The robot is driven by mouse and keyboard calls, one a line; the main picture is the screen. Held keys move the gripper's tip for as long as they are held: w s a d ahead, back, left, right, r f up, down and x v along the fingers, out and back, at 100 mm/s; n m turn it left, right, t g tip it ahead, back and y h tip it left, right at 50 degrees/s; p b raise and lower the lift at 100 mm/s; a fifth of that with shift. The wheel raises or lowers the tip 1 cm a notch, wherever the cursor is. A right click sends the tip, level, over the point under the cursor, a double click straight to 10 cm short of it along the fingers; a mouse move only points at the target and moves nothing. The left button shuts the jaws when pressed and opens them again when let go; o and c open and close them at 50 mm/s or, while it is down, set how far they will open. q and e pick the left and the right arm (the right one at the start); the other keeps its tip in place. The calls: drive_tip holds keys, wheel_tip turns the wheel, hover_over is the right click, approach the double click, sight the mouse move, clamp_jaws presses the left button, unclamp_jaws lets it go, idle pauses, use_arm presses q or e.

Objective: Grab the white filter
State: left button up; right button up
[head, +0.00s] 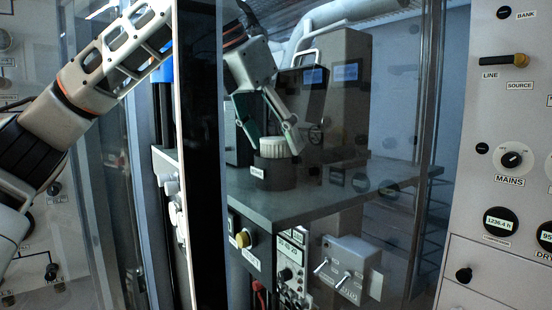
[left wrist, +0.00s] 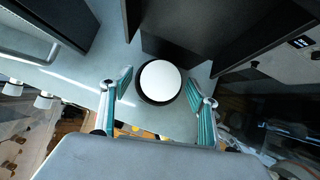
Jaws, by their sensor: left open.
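The white filter (head: 275,147) is a short ribbed white cylinder. It sits upright in a black round holder (head: 274,173) on a grey shelf (head: 320,203). My left gripper (head: 272,136) reaches down over it from above, its fingers spread. In the left wrist view the filter (left wrist: 160,81) is a white disc with a dark ring around it. The two green-padded fingers of the left gripper (left wrist: 160,100) stand apart on either side of it, with visible gaps. My right gripper is not in view.
A dark vertical post (head: 201,150) and glass panels stand in front of the shelf. A box with a blue screen (head: 314,76) stands behind the filter. A switch box (head: 347,268) is below the shelf. A control panel (head: 505,190) is at the right.

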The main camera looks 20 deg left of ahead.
use_arm(q)
drive_tip(key=c, duration=1.2)
drive_tip(key=shift+r, duration=0.1)
